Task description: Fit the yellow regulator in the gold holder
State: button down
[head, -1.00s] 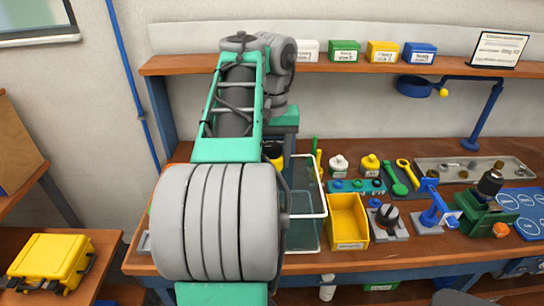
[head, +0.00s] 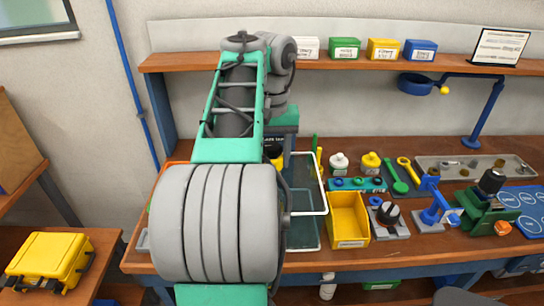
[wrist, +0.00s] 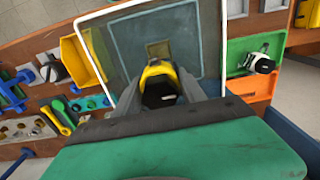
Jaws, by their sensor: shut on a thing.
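My gripper (wrist: 168,84) is shut on the yellow regulator (wrist: 158,70), a yellow body with a black part facing the wrist camera. The gold holder (wrist: 158,48) looks like a small brownish-gold square piece just beyond the regulator, over the grey tray in the wrist view. I cannot tell whether the regulator touches it; its far end is hidden. In the head view a yellow and black part (head: 273,155), likely the regulator, shows partly beside my arm. My arm hides the fingers and the gold holder there.
The clear-walled tray (head: 325,195) lies under my gripper. A yellow bin (head: 348,219) stands right of it, then a black-knobbed fixture (head: 388,215) and a green device (head: 487,213). An orange tray (wrist: 252,86) lies on the tray's other side. A shelf (head: 340,64) runs behind.

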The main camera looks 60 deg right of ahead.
notch_tip(320, 180, down, 9)
jog(key=b, duration=0.9)
dwell(6.7)
